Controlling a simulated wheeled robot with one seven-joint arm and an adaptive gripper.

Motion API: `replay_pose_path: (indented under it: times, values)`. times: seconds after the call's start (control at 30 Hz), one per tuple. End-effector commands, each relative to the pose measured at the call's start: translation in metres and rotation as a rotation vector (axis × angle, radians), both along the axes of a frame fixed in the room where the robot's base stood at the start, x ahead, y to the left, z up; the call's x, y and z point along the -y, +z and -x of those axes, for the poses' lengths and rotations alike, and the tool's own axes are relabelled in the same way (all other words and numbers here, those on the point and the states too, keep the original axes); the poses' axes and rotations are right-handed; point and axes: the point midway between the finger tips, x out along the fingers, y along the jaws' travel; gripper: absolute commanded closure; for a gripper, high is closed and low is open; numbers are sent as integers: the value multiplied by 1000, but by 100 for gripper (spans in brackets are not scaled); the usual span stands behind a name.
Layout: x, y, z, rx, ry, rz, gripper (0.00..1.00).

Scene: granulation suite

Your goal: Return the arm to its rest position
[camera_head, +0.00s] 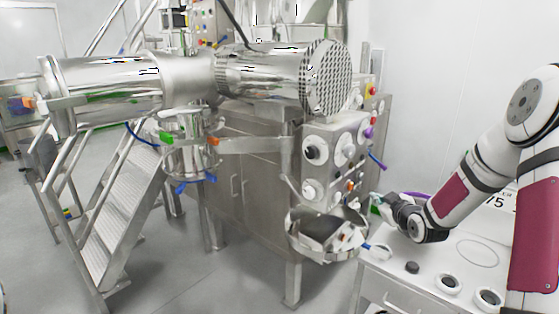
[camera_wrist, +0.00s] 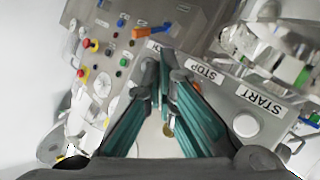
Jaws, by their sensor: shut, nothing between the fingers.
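My arm comes in from the right edge of the head view, bent at the elbow, and reaches left over the white-topped cabinet. My gripper (camera_head: 376,204) is at its far end, close to the right side of the machine's control panel (camera_head: 335,155). In the wrist view the green-padded fingers of my gripper (camera_wrist: 164,62) meet at their tips, shut with nothing between them. Beyond the fingertips is a grey panel (camera_wrist: 245,117) with plates reading STOP and START. Whether the fingertips touch anything is hard to tell.
A metal bowl-like tray (camera_head: 325,245) juts out below the control panel, left of my gripper. The white-topped cabinet (camera_head: 400,265) with round fittings lies under my forearm. Metal stairs (camera_head: 110,215) stand at left. Grey floor (camera_head: 190,275) is open in front.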

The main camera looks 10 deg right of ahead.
Motion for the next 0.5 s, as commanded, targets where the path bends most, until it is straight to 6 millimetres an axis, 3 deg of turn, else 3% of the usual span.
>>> replay_pose_path:
  times: [0.27,0.5]
  values:
    - [-39,45,11,-130,-3,23,100]
    - [-89,102,57,-294,-65,11,100]
